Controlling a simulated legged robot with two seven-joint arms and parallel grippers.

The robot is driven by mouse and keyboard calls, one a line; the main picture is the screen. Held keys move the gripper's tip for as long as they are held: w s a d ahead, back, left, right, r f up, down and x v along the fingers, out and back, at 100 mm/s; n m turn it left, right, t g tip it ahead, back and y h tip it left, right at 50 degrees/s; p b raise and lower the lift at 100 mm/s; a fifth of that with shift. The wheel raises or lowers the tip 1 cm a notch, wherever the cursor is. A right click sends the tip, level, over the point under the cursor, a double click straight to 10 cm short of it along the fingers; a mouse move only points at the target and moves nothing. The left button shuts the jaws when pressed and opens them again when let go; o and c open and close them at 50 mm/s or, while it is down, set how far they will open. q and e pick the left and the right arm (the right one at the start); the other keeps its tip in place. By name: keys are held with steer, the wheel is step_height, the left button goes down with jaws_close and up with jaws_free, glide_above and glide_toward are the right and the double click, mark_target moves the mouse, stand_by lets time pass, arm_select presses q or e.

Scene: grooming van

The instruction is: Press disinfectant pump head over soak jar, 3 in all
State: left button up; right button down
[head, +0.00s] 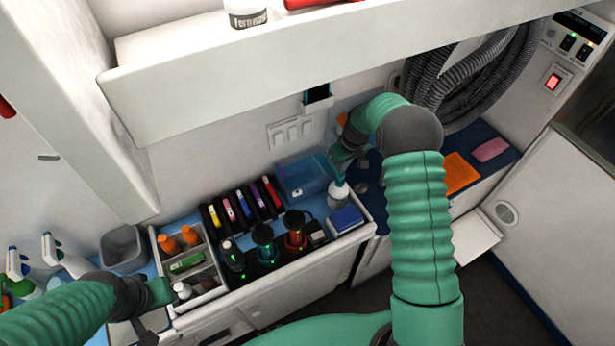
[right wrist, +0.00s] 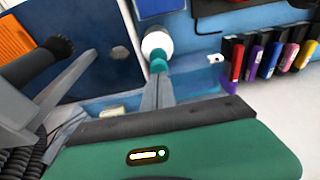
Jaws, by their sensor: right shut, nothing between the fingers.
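The white bottle with a teal pump head (head: 338,196) stands between the blue bin and the blue pad in the head view. It also shows in the right wrist view (right wrist: 157,42), seen from above. My right gripper (head: 342,170) is shut and empty, with its fingertips at the teal head; whether they touch it I cannot tell. I cannot make out the soak jar with certainty. My left gripper (head: 160,300) is low at the left, beside a small white-capped bottle (head: 182,290); its fingers are too unclear to judge.
A blue bin (head: 305,176) stands behind the bottle. A rack of coloured clippers (head: 240,207) and several dark-capped jars or tools (head: 266,240) stand to its left. An orange towel (head: 460,172) and a pink one (head: 491,149) lie at right. A shelf (head: 270,70) overhangs the counter.

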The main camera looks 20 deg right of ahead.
steer(key=shift+f, duration=0.15)
steer(key=shift+s+f+b, duration=0.1)
steer(key=shift+f+b, duration=0.85)
steer(key=shift+f, duration=0.25)
steer(key=shift+r, duration=0.1)
steer(key=shift+r+p, duration=0.85)
steer(key=shift+r, duration=0.4)
steer(key=shift+r, duration=0.1)
step_height(320, 180, up, 6)
steer(key=p, duration=0.3)
steer(key=shift+p, duration=0.35)
